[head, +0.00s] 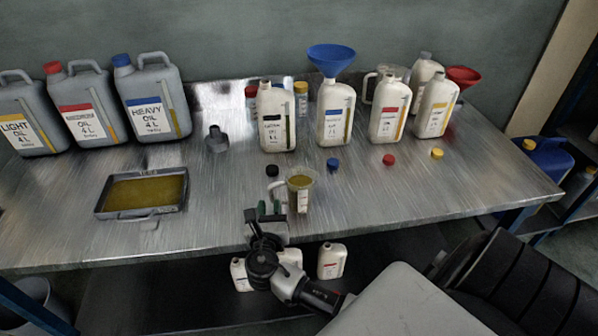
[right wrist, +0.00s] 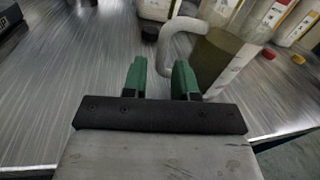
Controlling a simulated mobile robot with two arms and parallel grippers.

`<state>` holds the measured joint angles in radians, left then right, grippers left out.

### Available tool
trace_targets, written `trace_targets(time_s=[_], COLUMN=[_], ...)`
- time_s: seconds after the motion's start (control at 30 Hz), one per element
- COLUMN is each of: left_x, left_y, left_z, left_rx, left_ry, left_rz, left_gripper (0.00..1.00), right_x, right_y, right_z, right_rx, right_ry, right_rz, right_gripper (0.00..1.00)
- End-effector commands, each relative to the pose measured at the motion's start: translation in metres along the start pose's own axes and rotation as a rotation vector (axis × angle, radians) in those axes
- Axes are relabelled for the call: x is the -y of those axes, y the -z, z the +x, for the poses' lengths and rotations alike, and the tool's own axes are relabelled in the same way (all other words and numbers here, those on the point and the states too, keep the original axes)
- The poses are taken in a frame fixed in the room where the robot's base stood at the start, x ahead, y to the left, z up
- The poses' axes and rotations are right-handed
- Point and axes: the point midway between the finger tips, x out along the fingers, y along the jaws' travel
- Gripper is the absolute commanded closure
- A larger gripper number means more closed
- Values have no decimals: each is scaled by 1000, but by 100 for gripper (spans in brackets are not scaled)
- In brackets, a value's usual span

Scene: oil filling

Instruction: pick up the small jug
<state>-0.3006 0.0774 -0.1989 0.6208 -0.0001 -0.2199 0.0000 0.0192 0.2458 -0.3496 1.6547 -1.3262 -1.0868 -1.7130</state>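The small jug (head: 301,190) is clear with yellowish oil in it. It stands upright near the front edge of the metal table, its white handle toward the left. In the right wrist view the jug (right wrist: 222,62) is just ahead and to the right, and its curved handle (right wrist: 168,45) is in front of the fingertips. My right gripper (head: 269,209) is open, with green fingers, just in front of the handle. In the right wrist view the gripper (right wrist: 159,72) has nothing between its fingers. My left gripper is not in view.
An oil tray (head: 189,178) lies at left. Several bottles, including one with a blue funnel (head: 331,58), stand behind the jug. Black (head: 271,170), blue (head: 333,164), red (head: 389,159) and yellow (head: 437,153) caps lie before them. The table's right front is clear.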

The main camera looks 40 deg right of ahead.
Motion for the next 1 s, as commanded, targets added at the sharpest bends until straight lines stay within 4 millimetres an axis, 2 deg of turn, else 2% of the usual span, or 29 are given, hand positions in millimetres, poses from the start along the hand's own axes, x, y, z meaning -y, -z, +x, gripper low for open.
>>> trace_targets(time_s=[0.17,0.43,0.73,0.93,1.0], left_x=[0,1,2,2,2], left_y=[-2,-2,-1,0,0], left_z=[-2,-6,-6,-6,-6], left_rx=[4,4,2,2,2], left_ry=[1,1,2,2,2], left_rz=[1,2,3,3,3], left_gripper=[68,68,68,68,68], right_x=[1,3,3,3,3], right_y=[-1,-1,0,0,0], right_z=[14,52,58,57,57], right_rx=[1,-1,-3,-3,-3], right_ry=[1,1,-1,-1,-1], right_rz=[-1,0,1,0,0], right_gripper=[72,72,72,100,100])
